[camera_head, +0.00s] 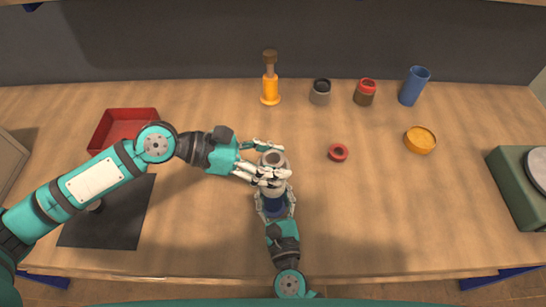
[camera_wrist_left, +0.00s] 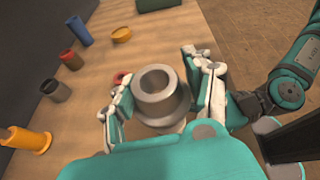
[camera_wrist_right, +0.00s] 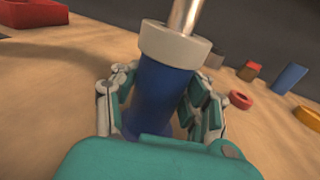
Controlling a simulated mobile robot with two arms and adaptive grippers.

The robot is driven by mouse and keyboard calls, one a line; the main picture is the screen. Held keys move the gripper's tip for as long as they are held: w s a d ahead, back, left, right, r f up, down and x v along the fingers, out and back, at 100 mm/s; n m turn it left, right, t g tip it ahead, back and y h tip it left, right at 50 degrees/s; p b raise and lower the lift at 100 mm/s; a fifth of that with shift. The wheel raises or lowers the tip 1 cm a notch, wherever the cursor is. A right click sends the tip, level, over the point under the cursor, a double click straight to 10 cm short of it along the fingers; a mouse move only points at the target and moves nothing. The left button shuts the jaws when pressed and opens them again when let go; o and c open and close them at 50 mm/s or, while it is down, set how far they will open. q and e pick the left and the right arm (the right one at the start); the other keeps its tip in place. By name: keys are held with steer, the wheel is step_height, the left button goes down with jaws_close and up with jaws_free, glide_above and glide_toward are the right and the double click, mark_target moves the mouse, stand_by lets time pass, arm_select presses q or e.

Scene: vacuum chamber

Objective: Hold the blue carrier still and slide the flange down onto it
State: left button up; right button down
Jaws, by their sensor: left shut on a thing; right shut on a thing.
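The grey flange (camera_wrist_left: 158,98) is a wide ring with a narrower hollow neck. My left gripper (camera_head: 268,174) is shut on it from the left, and its fingers sit on both sides of the flange in the left wrist view (camera_wrist_left: 160,95). The blue carrier (camera_wrist_right: 160,92) stands upright with a pale collar and a shiny metal rod (camera_wrist_right: 185,16) above it. My right gripper (camera_wrist_right: 160,108) is shut around the blue body. In the head view the flange (camera_head: 272,157) is above the carrier (camera_head: 274,207). Whether the rod enters the flange is hidden.
A red tray (camera_head: 122,125) and a dark mat (camera_head: 110,215) lie at left. An orange part with a brown top (camera_head: 270,85), small jars, a blue cup (camera_head: 413,86), a red ring (camera_head: 338,152) and a yellow dish (camera_head: 420,140) are behind and right.

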arm_select(q)
steer(key=shift+f, duration=1.35)
steer(key=o, duration=1.3)
steer(key=shift+o, duration=0.5)
steer(key=o, duration=0.4)
steer(key=shift+c, duration=0.2)
steer(key=shift+r, duration=3.5)
